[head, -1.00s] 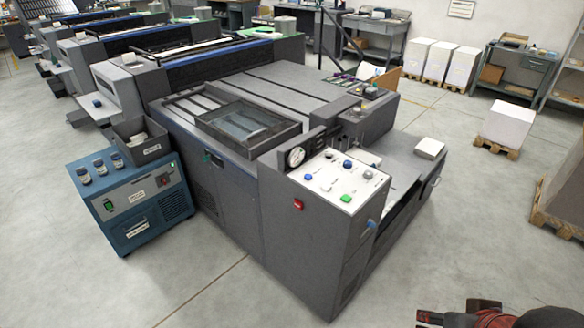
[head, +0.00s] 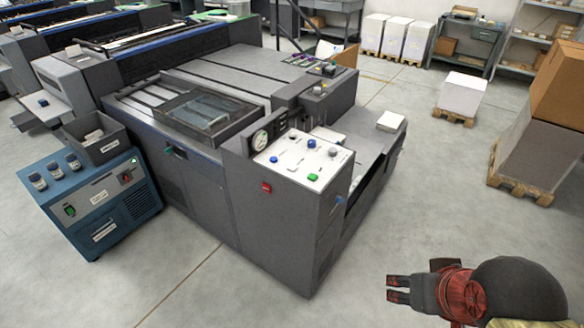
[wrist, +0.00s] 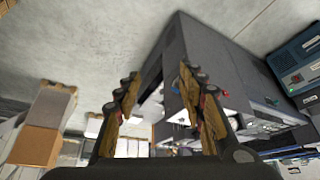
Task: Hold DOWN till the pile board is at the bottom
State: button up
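The press's control panel (head: 301,160) is a white sloped face with blue, grey and green buttons, on top of a dark grey cabinet (head: 270,220). The button labels are too small to read, so I cannot tell which is DOWN. The pile board is not clearly visible; a low grey deck (head: 362,150) lies behind the panel. My gripper (head: 398,289) is at the lower right, well apart from the cabinet, with its fingers spread and nothing between them. In the wrist view my gripper (wrist: 160,108) is open and empty, and the cabinet appears tilted beyond it.
A blue unit (head: 90,200) with jars and a grey bin (head: 92,135) stands left of the press. Pallets with white stacks (head: 462,92) and brown boxes (head: 560,80) stand at the right. The floor (head: 420,200) between cabinet and pallets is clear.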

jog(key=shift+c, duration=0.8)
